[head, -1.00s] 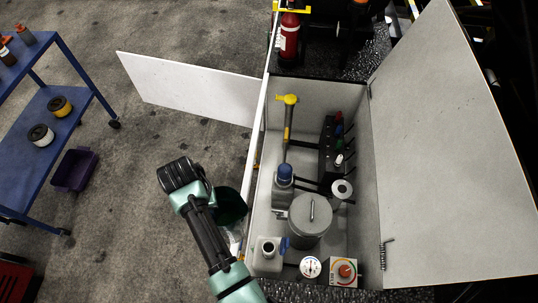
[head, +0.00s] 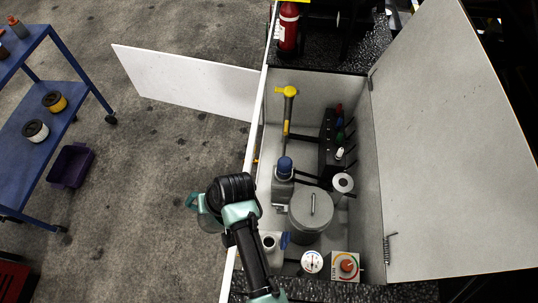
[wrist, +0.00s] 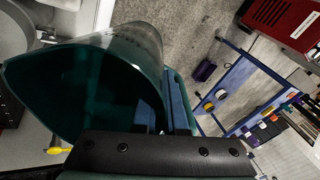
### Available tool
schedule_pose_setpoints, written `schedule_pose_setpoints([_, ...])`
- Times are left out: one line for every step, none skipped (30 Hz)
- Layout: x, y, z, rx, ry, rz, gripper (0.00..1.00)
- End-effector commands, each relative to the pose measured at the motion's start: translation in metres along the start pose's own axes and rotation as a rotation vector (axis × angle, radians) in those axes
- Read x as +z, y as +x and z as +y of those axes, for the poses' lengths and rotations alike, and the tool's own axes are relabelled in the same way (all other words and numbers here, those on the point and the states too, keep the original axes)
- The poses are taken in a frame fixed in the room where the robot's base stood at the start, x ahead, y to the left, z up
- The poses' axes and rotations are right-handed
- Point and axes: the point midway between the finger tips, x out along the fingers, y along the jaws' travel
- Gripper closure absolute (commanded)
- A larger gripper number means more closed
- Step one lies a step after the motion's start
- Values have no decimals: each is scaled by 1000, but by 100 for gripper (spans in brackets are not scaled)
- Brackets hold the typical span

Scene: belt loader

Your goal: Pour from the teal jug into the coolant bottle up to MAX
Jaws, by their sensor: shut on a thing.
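The teal jug (wrist: 125,70) fills the left of the wrist view, its wide mouth facing the lower left; its inside is dark and I cannot tell the liquid level. My gripper (wrist: 168,140) is shut on the jug's handle side. In the head view the jug (head: 205,221) shows partly behind my dark wrist, held left of the compartment's white front edge. What appears to be the coolant bottle (head: 269,241) is a pale bottle with an open neck and a blue cap beside it. It stands upright in the compartment's near left, partly hidden by my arm; its MAX mark is not readable.
A grey lidded canister (head: 311,214), a blue-capped grey bottle (head: 284,176), a yellow-topped tube (head: 288,110), a round gauge (head: 312,262) and a dial box (head: 346,267) crowd the compartment. Its open lid (head: 445,150) stands right. A blue cart (head: 40,120) is far left.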

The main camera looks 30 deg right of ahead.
Motion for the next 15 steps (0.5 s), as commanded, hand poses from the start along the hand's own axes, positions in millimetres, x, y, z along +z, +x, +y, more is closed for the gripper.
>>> schedule_pose_setpoints([2,3,4,-32,3,19,100])
schedule_pose_setpoints([2,1,5,-52,4,32,100])
schedule_pose_setpoints([2,1,5,-74,2,43,100])
schedule_pose_setpoints([3,0,6,-88,3,50,100])
schedule_pose_setpoints([3,0,6,-104,2,57,100])
schedule_pose_setpoints([3,-1,7,-123,3,69,100])
schedule_pose_setpoints([4,-2,8,-137,3,77,100])
schedule_pose_setpoints([4,-2,9,-152,3,85,100])
schedule_pose_setpoints([4,-3,10,-167,3,93,100])
schedule_pose_setpoints([5,-3,10,-178,3,98,100])
schedule_pose_setpoints([5,-3,12,-188,3,103,100])
schedule_pose_setpoints([6,-3,12,-204,4,110,100])
schedule_pose_setpoints([7,-3,14,-214,4,115,100])
schedule_pose_setpoints([7,-3,14,-225,4,122,100])
schedule_pose_setpoints([8,-4,16,-238,3,130,100])
